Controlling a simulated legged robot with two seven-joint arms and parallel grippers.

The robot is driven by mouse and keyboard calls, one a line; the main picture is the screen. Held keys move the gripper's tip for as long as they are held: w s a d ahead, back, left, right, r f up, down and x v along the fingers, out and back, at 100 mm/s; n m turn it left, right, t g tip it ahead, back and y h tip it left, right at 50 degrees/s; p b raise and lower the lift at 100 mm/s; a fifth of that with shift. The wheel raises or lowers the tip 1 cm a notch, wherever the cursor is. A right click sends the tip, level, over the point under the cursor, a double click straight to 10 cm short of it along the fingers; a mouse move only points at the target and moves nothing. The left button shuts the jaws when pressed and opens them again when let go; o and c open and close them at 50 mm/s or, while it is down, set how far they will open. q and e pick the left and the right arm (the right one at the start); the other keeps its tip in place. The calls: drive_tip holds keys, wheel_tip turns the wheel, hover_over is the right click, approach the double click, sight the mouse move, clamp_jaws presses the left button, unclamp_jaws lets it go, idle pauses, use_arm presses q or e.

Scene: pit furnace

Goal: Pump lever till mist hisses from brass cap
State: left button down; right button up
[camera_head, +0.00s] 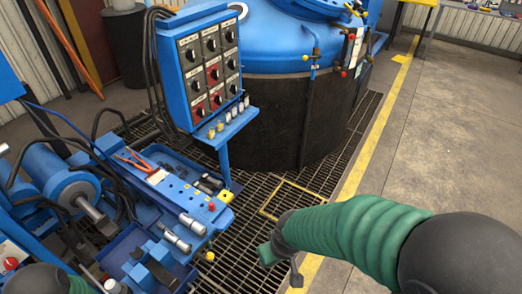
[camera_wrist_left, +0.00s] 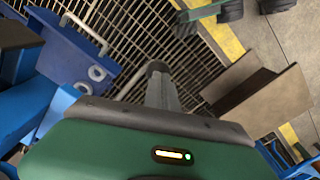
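A blue hydraulic bench (camera_head: 165,190) stands at the left in the head view, with silver cylinders, hoses and small fittings. A silver rod (camera_head: 95,215) sticks out of a blue cylinder there. I cannot tell for sure which part is the pump lever or the brass cap; a small yellow fitting (camera_head: 226,197) sits at the bench's right end. No mist shows. My right gripper (camera_head: 280,270) hangs over the floor grating, apart from the bench; its finger gap is unclear. In the left wrist view, a grey bar (camera_wrist_left: 161,90) extends beyond my left gripper's green housing; I cannot tell whether it is held.
A blue control panel (camera_head: 208,70) with rows of knobs stands behind the bench. A large dark vessel (camera_head: 290,120) with a blue lid (camera_head: 270,45) is at the back. Floor grating (camera_head: 255,185) lies between bench and vessel. Concrete floor (camera_head: 450,130) at right is clear.

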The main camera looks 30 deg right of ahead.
use_arm(q)
wheel_tip(320, 180, up, 11)
drive_tip(key=w+a+p, duration=0.1)
drive_tip(key=w+p, duration=0.1)
drive_tip(key=p, duration=0.6)
drive_tip(key=shift+a+f+p, duration=0.15)
drive_tip(key=shift+a+p, duration=0.05)
drive_tip(key=shift+p, duration=0.15)
